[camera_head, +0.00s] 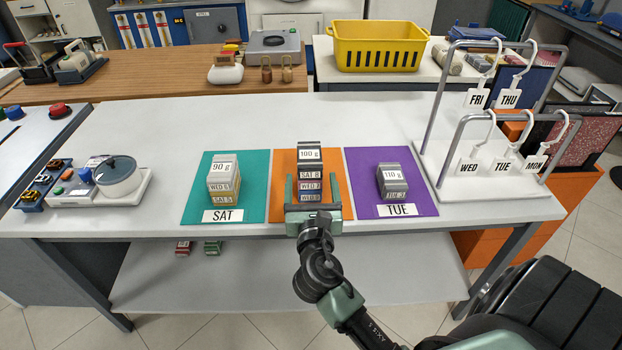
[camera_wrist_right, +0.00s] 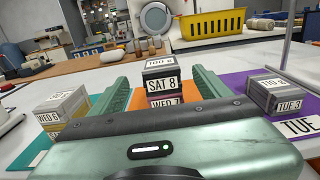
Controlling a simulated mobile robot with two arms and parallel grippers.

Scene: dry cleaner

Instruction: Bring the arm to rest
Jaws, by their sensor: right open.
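My right gripper (camera_head: 312,193) is open in front of the stack on the orange mat (camera_head: 284,158). Its two green fingers stand on either side of the stack, apart from it in the wrist view (camera_wrist_right: 160,85). That stack (camera_head: 309,160) has a dark 100 g block on top, with labels SAT 8 and WED 7 below. A stack (camera_head: 223,172) topped 90 g stands on the teal mat (camera_head: 196,205). A 110 g stack (camera_head: 392,181) labelled TUE 3 stands on the purple mat (camera_head: 420,190). My left gripper is not in view.
A white rack (camera_head: 480,183) with hanging day tags stands at the right of the white table (camera_head: 150,130). A yellow basket (camera_head: 378,47) sits on a table behind. The white table behind the mats is clear.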

